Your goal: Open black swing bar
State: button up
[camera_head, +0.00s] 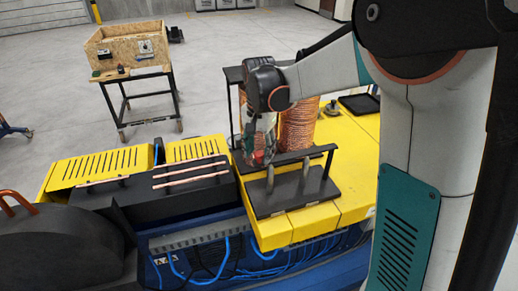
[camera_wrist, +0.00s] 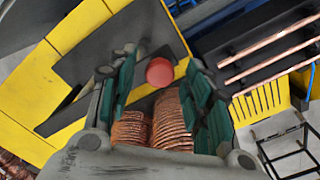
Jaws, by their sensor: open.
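The black swing bar (camera_head: 300,157) runs across the front of the copper coils (camera_head: 297,124), above a black plate (camera_head: 290,197) on the yellow machine. A red round knob (camera_head: 258,157) shows near the bar's left part, just under my gripper (camera_head: 252,150). In the wrist view the red knob (camera_wrist: 160,72) appears between the two green-padded fingers of my gripper (camera_wrist: 160,62), near the fingertips. The fingers are open and apart from each other. I cannot tell whether they touch the knob. My gripper and wrist hide part of the left coil in the head view.
Short metal posts (camera_head: 305,169) stand on the plate. Copper bars (camera_head: 190,174) lie on a black housing to the left. A black upright frame post (camera_head: 229,112) stands left of the coils. A wooden box on a stand (camera_head: 127,45) is farther back, with open floor around it.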

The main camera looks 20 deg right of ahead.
jog(key=shift+c, duration=0.6)
grip_shut()
